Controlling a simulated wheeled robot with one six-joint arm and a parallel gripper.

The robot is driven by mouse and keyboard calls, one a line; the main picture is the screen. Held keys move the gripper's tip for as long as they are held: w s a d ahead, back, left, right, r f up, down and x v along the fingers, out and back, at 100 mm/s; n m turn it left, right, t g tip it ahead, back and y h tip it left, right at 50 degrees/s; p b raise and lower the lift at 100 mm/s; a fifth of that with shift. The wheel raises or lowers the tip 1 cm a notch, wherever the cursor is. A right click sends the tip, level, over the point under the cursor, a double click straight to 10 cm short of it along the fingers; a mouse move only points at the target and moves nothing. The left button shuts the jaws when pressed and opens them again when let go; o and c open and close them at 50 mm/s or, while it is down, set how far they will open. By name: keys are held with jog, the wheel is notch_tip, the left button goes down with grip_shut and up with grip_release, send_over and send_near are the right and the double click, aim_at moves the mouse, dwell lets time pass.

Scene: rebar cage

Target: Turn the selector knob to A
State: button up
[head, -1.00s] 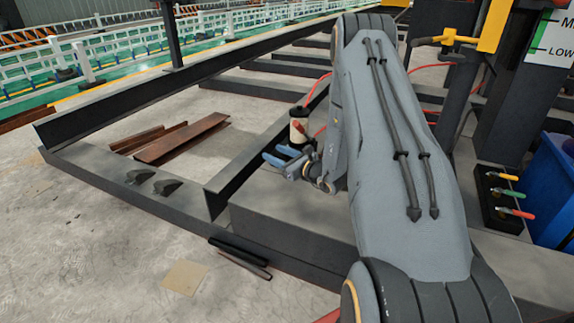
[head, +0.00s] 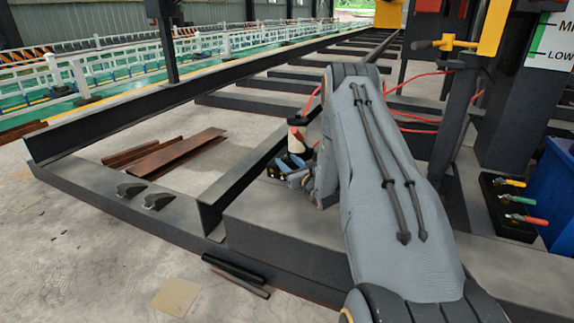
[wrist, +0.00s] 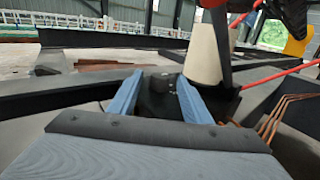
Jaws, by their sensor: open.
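In the wrist view a black box (wrist: 158,107) with a dark round knob (wrist: 164,83) on top lies ahead of my gripper (wrist: 160,78). The two blue fingers are apart, one to the left and one to the right of the knob. I cannot tell whether they touch it. No letters or pointer mark on the knob can be read. In the head view my gripper (head: 288,177) is small and partly hidden by my arm, beside the black box (head: 274,170).
A white cylinder (wrist: 204,58) stands just behind the box, with a dark upright bar beside it. Red hoses (head: 415,117) run behind. Copper-coloured rods (wrist: 272,118) lie to the right. A black block with coloured levers (head: 512,205) and a blue bin (head: 555,190) stand at the right.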

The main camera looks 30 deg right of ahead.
jog(key=shift+w, duration=0.2)
jog(key=shift+c, duration=0.4)
jog(key=c, duration=1)
jog(key=shift+o, duration=0.2)
